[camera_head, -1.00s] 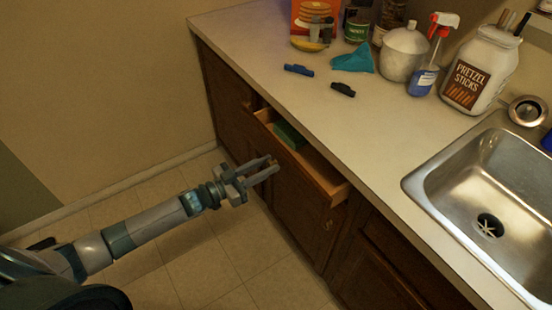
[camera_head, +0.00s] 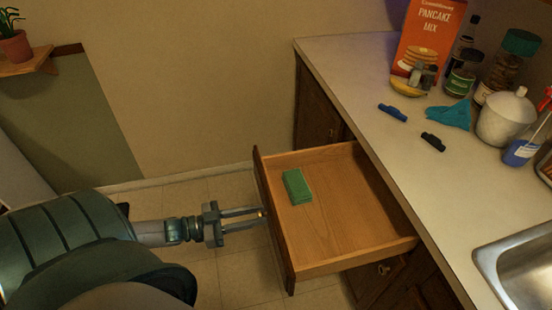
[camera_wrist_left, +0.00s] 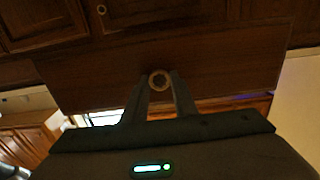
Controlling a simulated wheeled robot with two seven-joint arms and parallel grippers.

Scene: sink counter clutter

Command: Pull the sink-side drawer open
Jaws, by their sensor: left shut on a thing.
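The sink-side drawer (camera_head: 340,225) stands well out from the counter in the head view, its light wood inside showing. A green sponge-like block (camera_head: 297,187) lies in it toward the front left. My left gripper (camera_head: 262,213) is at the outer face of the drawer front. In the left wrist view, my left gripper (camera_wrist_left: 160,82) is shut on the round drawer knob (camera_wrist_left: 159,79), against the dark drawer front (camera_wrist_left: 225,65). My right gripper is in neither view.
The counter (camera_head: 350,75) holds a pancake mix box (camera_head: 428,35), jars, a teal cloth (camera_head: 449,115), two small clips and a white canister (camera_head: 506,117). The sink (camera_head: 520,265) is at the lower right. A plant shelf (camera_head: 40,62) is at the upper left.

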